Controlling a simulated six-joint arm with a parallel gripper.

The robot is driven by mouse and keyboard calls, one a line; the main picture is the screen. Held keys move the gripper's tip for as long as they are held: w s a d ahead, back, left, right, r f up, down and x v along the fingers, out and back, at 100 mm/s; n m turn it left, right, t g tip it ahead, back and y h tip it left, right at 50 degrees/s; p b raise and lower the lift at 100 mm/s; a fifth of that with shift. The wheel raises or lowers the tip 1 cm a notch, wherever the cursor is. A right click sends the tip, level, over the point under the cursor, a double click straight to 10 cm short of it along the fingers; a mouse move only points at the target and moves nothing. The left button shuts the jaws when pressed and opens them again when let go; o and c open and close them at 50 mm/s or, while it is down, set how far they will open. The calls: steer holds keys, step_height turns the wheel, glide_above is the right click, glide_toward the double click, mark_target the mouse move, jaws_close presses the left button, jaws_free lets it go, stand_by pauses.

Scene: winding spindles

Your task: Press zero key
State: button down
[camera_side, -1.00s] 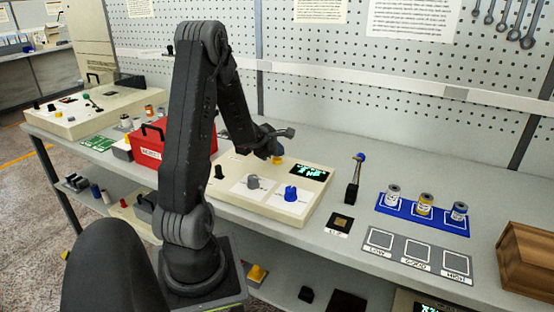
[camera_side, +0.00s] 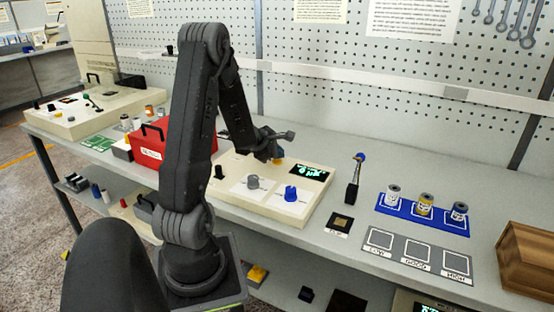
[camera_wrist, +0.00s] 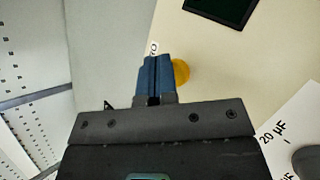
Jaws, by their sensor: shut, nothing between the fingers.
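The zero key is a yellow round key (camera_wrist: 181,72) on the cream instrument panel (camera_wrist: 225,70). In the wrist view it shows just right of my fingertips, partly hidden by them, with part of a printed label beside it. In the side view a bit of the yellow key (camera_side: 279,153) shows behind my gripper (camera_side: 270,150). My gripper, with blue fingertips in the wrist view (camera_wrist: 154,75), is shut and empty. It is over the back part of the panel, close to the key. I cannot tell whether it touches the key.
The panel has a lit display (camera_side: 309,172), a grey knob (camera_side: 253,182), a blue knob (camera_side: 291,194) and a black switch (camera_side: 219,172). A red box (camera_side: 160,148) stands to the left. A small lever with a blue ball (camera_side: 360,157) stands to the right. A pegboard wall rises behind.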

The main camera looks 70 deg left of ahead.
steer(key=shift+r, duration=0.1)
stand_by(0.3)
steer(key=shift+r, duration=0.8)
steer(key=shift+r, duration=0.1)
steer(key=shift+r, duration=2.35)
